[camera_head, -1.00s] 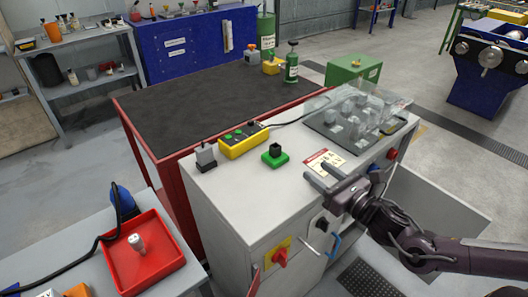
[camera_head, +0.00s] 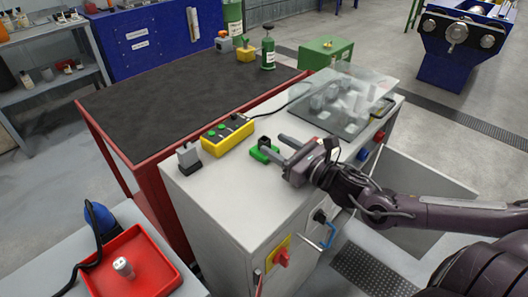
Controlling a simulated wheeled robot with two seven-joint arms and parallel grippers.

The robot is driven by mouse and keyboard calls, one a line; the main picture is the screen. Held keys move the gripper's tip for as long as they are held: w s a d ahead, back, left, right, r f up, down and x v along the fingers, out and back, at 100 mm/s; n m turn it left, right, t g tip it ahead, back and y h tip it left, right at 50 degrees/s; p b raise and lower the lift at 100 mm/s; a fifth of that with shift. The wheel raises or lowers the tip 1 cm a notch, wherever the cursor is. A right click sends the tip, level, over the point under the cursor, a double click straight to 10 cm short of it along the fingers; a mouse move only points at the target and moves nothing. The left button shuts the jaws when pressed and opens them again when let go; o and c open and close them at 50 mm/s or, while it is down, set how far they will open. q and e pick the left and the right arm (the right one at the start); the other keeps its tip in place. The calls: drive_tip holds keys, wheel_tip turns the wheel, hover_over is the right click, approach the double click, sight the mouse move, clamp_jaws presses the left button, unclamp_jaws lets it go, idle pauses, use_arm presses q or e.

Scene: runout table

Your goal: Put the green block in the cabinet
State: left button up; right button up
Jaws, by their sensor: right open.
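The green block (camera_head: 258,156), with a dark knob on top, sits on the white top of the grey cabinet (camera_head: 215,187). My right gripper (camera_head: 271,144) comes in from the right, open, with its two fingers pointing left at the block. The fingertips overlap the block in the picture and hide part of it; I cannot tell whether they touch it. A light grey open drawer or door (camera_head: 430,178) sticks out from the cabinet's right side; its inside is mostly hidden. My left gripper is not in view.
A yellow button box (camera_head: 227,134) and a grey-black block (camera_head: 188,157) stand left of the green block. A clear cover (camera_head: 362,84) stands on the cabinet's far right. A red tray (camera_head: 150,283) with a white piece lies lower left. The dark-topped table (camera_head: 180,95) is mostly clear.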

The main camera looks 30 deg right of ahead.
sight(264, 138)
drive_tip(key=shift+x, duration=2.5)
drive_tip(key=shift+f, duration=0.15)
drive_tip(key=c, duration=0.9)
clamp_jaws()
